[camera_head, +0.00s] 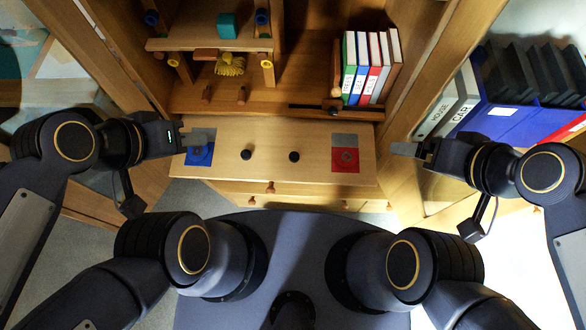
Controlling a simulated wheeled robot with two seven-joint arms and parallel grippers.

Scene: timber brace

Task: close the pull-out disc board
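The pull-out disc board (270,170) is a light wooden board sticking out of the cabinet towards me. A blue square with a blue disc (199,155) is on its left end. A red square with a red disc (345,158) is on its right end. Two black knobs (246,155) stand between them. My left gripper (205,136) is over the board's left end, just behind the blue disc; I cannot tell whether it touches. My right gripper (402,149) is just off the board's right edge. Neither gripper visibly holds anything; their finger gaps are not clear.
Behind the board, the cabinet holds several upright books (370,68) and a small shelf with a teal block (228,26) on it. A drawer with a wooden knob (270,187) is below the board. A blue bin (505,120) with binders stands at the right.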

